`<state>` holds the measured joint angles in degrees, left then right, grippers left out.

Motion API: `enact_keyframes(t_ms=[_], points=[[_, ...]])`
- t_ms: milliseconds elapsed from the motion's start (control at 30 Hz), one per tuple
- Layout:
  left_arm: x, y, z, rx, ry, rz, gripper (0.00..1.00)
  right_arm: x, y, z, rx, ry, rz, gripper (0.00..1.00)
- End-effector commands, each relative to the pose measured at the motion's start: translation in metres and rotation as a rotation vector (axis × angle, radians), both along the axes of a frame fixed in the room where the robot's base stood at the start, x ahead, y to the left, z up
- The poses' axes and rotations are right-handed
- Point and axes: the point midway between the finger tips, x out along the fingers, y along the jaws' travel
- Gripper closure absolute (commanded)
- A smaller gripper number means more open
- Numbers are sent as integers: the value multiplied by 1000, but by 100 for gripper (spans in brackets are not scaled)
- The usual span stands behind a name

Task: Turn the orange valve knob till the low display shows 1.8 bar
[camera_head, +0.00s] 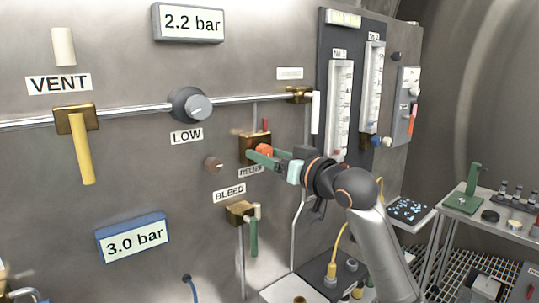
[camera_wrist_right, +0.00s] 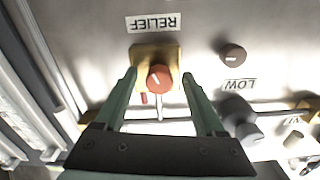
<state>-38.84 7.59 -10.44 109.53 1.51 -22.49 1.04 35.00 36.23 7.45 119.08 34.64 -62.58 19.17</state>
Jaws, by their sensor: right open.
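The orange valve knob (camera_head: 264,150) sits on a brass block (camera_head: 249,146) on the steel wall, above a label that reads RELIEF in the right wrist view (camera_wrist_right: 153,23). My right gripper (camera_head: 262,156) is at the knob. In the right wrist view its open green fingers (camera_wrist_right: 159,80) stand on either side of the knob (camera_wrist_right: 159,78), with a gap on each side. In the head view a finger partly hides the knob. A grey-framed display (camera_head: 188,22) at the top reads 2.2 bar. A blue-framed display (camera_head: 133,237) lower down reads 3.0 bar. My left gripper is out of view.
A grey knob (camera_head: 190,105) labelled LOW sits on the pipe, left of the orange knob. A small brown knob (camera_head: 213,163) and a green-handled BLEED valve (camera_head: 254,235) are close by. A yellow VENT lever (camera_head: 82,148) hangs at left. Gauge tubes (camera_head: 340,105) stand at right.

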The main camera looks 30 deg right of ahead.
Motion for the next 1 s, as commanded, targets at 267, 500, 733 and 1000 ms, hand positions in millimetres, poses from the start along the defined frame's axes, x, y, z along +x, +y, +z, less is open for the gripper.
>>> enact_keyframes(t_ms=[267,500,733,1000], points=[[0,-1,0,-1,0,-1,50,0,0,0,1,0,0,45],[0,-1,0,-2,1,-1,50,-1,0,0,1,0,1,72],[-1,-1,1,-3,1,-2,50,-1,0,0,1,1,1,98],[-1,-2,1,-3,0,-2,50,-1,0,0,-3,1,1,100]])
